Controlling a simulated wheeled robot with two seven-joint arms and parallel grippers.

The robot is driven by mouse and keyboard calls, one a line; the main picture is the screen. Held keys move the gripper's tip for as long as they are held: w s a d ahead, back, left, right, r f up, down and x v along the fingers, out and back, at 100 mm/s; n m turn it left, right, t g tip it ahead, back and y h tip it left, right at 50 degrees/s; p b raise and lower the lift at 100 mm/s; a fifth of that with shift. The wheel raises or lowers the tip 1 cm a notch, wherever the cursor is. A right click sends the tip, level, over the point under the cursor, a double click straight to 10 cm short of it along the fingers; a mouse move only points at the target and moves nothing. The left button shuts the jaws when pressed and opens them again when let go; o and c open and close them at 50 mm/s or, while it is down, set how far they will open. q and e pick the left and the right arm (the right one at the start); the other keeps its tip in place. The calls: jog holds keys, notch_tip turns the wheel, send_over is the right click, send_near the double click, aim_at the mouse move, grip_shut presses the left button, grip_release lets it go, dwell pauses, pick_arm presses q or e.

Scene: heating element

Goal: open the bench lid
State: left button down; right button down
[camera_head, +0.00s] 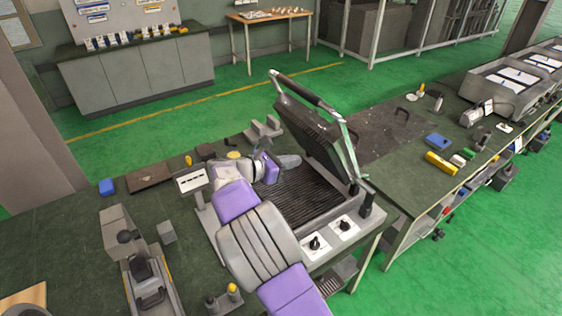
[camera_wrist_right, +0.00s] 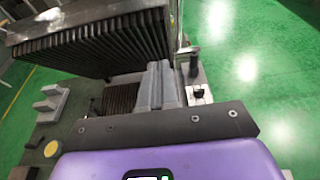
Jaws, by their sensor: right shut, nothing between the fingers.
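The bench lid (camera_head: 310,130) is a dark ribbed plate with a black bar handle (camera_head: 295,88) on metal side arms. It stands raised and tilted above the ribbed lower plate (camera_head: 305,195) of the grill-like heating unit. In the right wrist view, the lid's ribbed underside (camera_wrist_right: 95,42) fills the upper left. My right gripper (camera_head: 290,160) is shut and empty, over the left part of the lower plate beneath the raised lid. Its grey fingers show close together in the right wrist view (camera_wrist_right: 165,85). It looks apart from the handle. My left gripper is not in view.
Two knobs (camera_head: 315,242) sit on the unit's front. A yellow block (camera_head: 440,163) and several small items lie on the right-hand bench.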

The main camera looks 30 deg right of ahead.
aim_at(323, 148)
jog(key=shift+w+d+r, duration=0.1)
jog(key=shift+d, duration=1.15)
jog(key=shift+w+d+r, duration=0.15)
jog(key=shift+d, duration=1.15)
jog(key=shift+w+d+r, duration=0.1)
jog(key=shift+d, duration=1.15)
